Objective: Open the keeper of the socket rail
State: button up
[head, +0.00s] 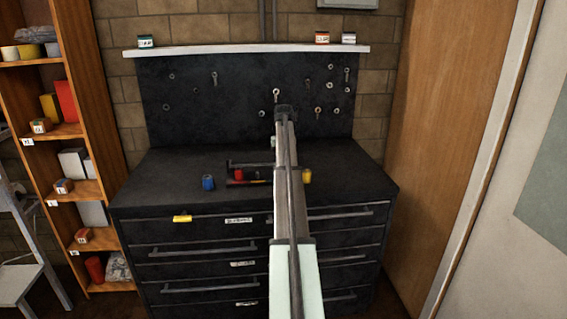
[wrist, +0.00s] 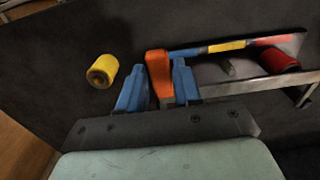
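In the wrist view an orange block (wrist: 158,68), which looks like the keeper, stands at the left end of the socket rail. The rail (wrist: 245,88) is a dark tray with blue, yellow and red bands on its back bar; it also shows in the head view (head: 250,183). My gripper (wrist: 159,82) has blue fingers, one on each side of the orange block, with no clear gap. A red socket (wrist: 279,61) sits at the rail's right. In the head view my arm hides the gripper and part of the rail.
A yellow socket (wrist: 102,70) lies just left of my fingers, off the rail; it also shows in the head view (head: 307,176). A blue socket (head: 208,182) stands on the dark bench top (head: 165,180). A pegboard (head: 235,95) rises behind. The bench's left side is clear.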

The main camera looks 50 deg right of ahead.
grip_shut()
jog(key=shift+w+d+r, duration=0.2)
jog(key=shift+r, duration=0.1)
jog(key=shift+d+r+g+y, duration=0.1)
jog(key=shift+r+g+y, duration=0.4)
jog(key=shift+g+y, duration=0.1)
jog(key=shift+o, duration=1.9)
grip_release()
